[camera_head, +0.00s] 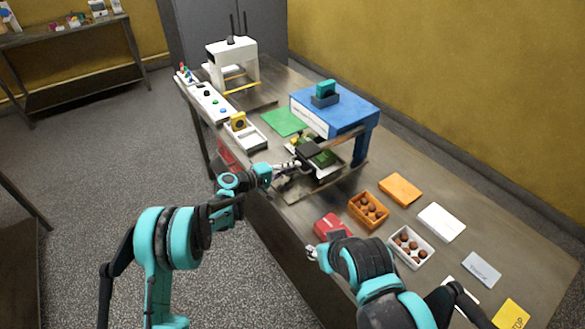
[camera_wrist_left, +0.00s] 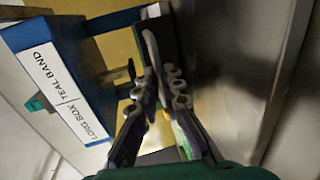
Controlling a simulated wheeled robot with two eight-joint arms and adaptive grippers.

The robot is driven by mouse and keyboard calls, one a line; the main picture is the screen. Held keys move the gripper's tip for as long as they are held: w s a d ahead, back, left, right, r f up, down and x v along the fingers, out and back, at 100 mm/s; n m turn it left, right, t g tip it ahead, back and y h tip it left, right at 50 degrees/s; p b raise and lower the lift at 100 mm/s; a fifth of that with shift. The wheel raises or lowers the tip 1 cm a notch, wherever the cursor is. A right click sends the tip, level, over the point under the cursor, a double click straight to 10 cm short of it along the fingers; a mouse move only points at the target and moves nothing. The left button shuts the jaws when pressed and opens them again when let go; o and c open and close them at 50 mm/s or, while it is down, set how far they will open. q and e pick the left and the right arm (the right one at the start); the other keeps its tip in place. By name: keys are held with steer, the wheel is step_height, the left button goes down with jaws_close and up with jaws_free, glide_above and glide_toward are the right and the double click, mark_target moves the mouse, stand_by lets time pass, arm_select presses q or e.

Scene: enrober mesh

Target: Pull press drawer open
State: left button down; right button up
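The press (camera_head: 335,112) is a blue-topped frame with a teal block on it, standing on the long table. Its drawer (camera_head: 318,157), dark with green parts, shows below the top at the press's near-left side. My left gripper (camera_head: 296,166) is at the front of the drawer. In the left wrist view the left fingers (camera_wrist_left: 163,85) stand close together beside a pale curved bar (camera_wrist_left: 150,45); whether they clamp it is unclear.
A red box (camera_head: 333,226) is close to my right gripper. An orange tray (camera_head: 355,212) and a white tray (camera_head: 399,254) hold round brown pieces. A green sheet (camera_head: 284,121) and a white machine (camera_head: 232,52) are farther back. Flat cards lie at the right.

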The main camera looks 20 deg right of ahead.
arm_select(q)
steer(key=f+b+v, duration=0.1)
steer(key=f+v, duration=0.1)
steer(key=v, duration=1)
steer(key=shift+a+f+b, duration=0.25)
steer(key=shift+a+b, duration=0.1)
steer(key=shift+a, duration=0.15)
steer(key=shift+s, duration=0.1)
steer(key=c, duration=1.7)
jaws_free()
steer(key=v, duration=1.2)
